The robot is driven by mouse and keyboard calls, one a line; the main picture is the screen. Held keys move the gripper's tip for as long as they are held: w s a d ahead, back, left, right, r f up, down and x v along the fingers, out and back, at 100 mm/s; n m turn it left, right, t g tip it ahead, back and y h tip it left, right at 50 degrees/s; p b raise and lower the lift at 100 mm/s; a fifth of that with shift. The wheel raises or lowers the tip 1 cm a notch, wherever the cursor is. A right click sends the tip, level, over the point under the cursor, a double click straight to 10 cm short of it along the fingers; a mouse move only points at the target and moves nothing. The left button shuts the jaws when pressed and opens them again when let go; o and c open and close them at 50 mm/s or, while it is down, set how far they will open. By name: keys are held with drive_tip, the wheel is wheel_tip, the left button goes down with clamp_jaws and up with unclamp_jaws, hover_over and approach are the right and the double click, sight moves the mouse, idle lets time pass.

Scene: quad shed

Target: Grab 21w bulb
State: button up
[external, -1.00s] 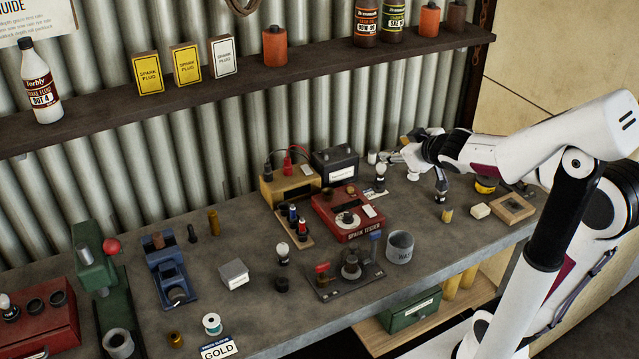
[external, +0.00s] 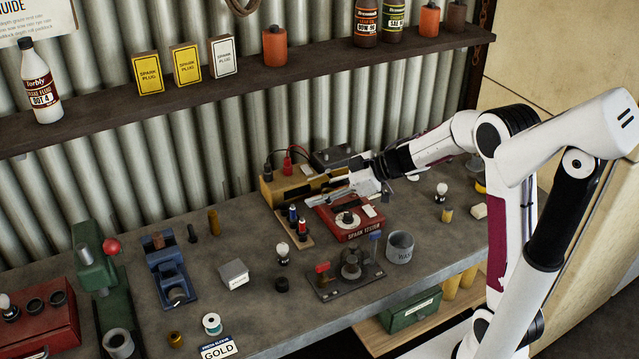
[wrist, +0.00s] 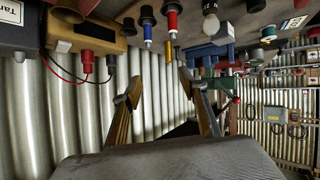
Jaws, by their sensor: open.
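Several small white bulbs on dark bases show in the external view. One bulb (external: 282,250) stands on the bench in front of the red and blue pieces, one bulb (external: 440,189) stands at the right, and one bulb (external: 5,302) sits in the red box at the left. In the wrist view a bulb (wrist: 210,24) shows at the top, right of centre; its marking is too small to read surely. My gripper (external: 304,195) hangs above the spark tester, its fingers pointing left. Its two fingers (wrist: 162,88) are apart with nothing between them.
The red spark tester (external: 362,232) and tan box (external: 284,187) are close under my gripper. Red and blue pieces (external: 296,222) stand on a wooden strip near the fingertips. A grey cup (external: 399,247) is to the right. The corrugated wall and shelf (external: 300,70) bound the back.

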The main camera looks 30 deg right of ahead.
sight(283, 246)
drive_tip(key=shift+s+a+f+n+g+y, duration=0.7)
drive_tip(key=shift+s+a+f, duration=0.3)
drive_tip(key=shift+f, duration=0.5)
drive_tip(key=shift+s+a+f+n+g+y, duration=0.45)
drive_tip(key=shift+s+a+f+g, duration=0.5)
drive_tip(key=shift+f, duration=0.55)
drive_tip(key=shift+s+a+f+n+g+y, duration=0.45)
drive_tip(key=shift+s+a+f+g+y, duration=0.25)
drive_tip(key=shift+s+f, duration=0.65)
drive_tip(key=shift+w+f, duration=0.2)
drive_tip(key=shift+x, duration=1.3)
drive_tip(key=shift+w+r+x, duration=0.15)
drive_tip(key=shift+x, duration=1.15)
drive_tip(key=shift+w+r+x, duration=0.1)
drive_tip(key=shift+w+x, duration=0.05)
drive_tip(key=shift+x, duration=1.15)
